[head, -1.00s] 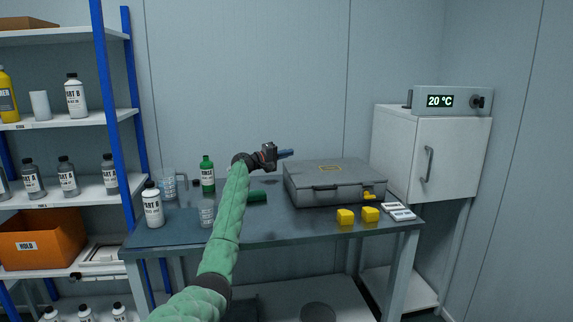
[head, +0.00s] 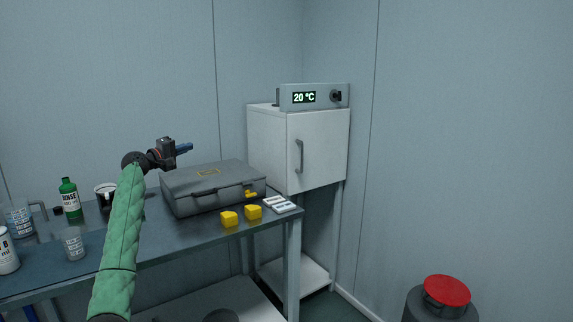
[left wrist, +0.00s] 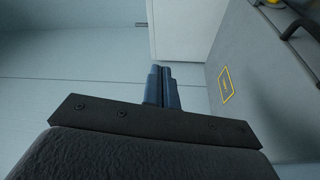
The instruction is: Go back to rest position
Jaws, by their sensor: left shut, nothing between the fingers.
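My left gripper (head: 184,149) is raised above the table, just behind and left of the grey case's top in the head view. Its blue fingers also show in the left wrist view (left wrist: 162,88), pressed together with nothing between them. The closed grey case (head: 212,187) lies on the dark table (head: 180,232). Its lid with a yellow-framed label also shows at the right of the left wrist view (left wrist: 250,85). My green-sleeved left arm comes up from the lower left. My right gripper is in neither view.
Two yellow blocks (head: 241,216) and small white items (head: 280,204) lie at the table's front right. A white cabinet (head: 318,150) reads 20 °C. A red-lidded bin (head: 446,291) stands at lower right.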

